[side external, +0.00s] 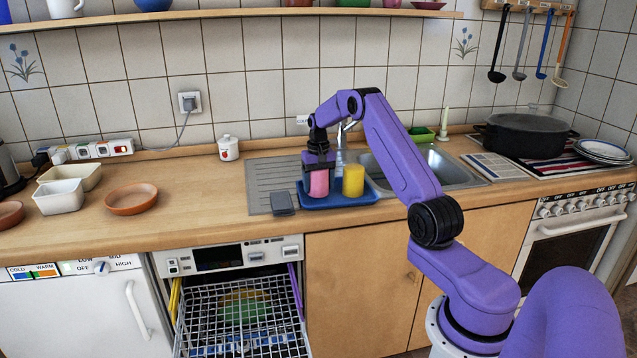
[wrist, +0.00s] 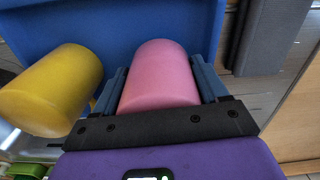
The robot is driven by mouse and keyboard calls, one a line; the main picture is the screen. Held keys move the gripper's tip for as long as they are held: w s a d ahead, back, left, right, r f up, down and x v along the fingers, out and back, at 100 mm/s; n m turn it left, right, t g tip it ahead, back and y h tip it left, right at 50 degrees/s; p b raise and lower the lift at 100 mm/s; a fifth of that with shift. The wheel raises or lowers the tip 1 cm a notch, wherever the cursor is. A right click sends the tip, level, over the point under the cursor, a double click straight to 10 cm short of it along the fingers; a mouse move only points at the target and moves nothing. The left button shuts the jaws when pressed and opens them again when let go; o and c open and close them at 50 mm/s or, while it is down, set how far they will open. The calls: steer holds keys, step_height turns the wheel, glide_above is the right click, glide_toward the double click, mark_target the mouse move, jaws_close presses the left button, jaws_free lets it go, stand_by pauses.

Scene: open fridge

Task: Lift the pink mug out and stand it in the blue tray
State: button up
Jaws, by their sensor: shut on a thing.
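The pink mug (side external: 319,184) is upright over the blue tray (side external: 345,202), at the tray's left part; it looks to be at the tray's floor, but I cannot tell whether it touches. My gripper (side external: 318,166) points down from above and is shut on the mug. In the wrist view the pink mug (wrist: 160,75) sits between my two fingers, with the blue tray (wrist: 120,20) behind it. No handle shows. A yellow mug (side external: 353,180) stands in the tray just right of the pink one; it also shows in the wrist view (wrist: 52,90).
The tray lies on the sink's drainboard (side external: 265,180), with a grey block (side external: 283,203) at its front left and the tap (side external: 340,145) behind. The open dishwasher rack (side external: 240,325) is below the counter. Bare counter (side external: 195,190) lies to the left.

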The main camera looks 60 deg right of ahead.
steer(key=shift+f, duration=0.6)
stand_by(0.8)
steer(key=o, duration=1.3)
steer(key=shift+c, duration=0.2)
steer(key=shift+r, duration=3.55)
